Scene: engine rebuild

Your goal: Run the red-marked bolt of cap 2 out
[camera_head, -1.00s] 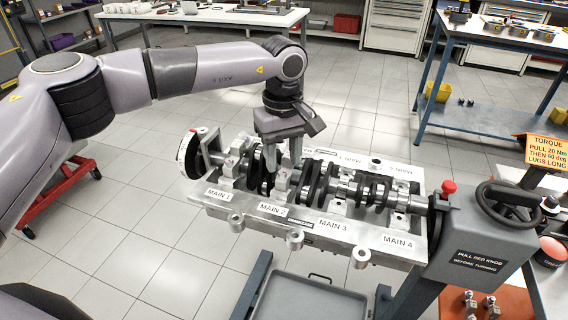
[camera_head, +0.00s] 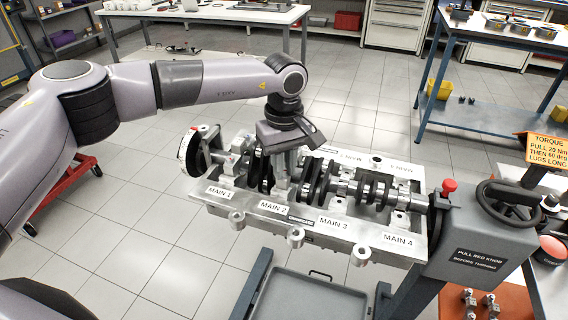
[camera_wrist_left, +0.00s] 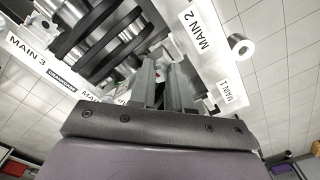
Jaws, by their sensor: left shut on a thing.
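My left gripper (camera_head: 283,182) points down over the MAIN 2 position of the engine block (camera_head: 330,231). Its fingers are close together, shut on the head of the red-marked bolt at cap 2 (camera_head: 281,192). The fingers hide most of the bolt in the head view. In the left wrist view, the gripper (camera_wrist_left: 166,70) reaches down beside the crankshaft (camera_wrist_left: 100,45), and a small spot of red shows at the fingertips. The MAIN 2 label (camera_wrist_left: 196,30) is close by. My right gripper is not in view.
The crankshaft (camera_head: 345,188) lies along the block, with crank webs on both sides of the fingers. A stand with a red knob (camera_head: 449,186) and a handwheel (camera_head: 510,194) is at the right. A grey tray (camera_head: 310,300) is below. The floor behind the block is clear.

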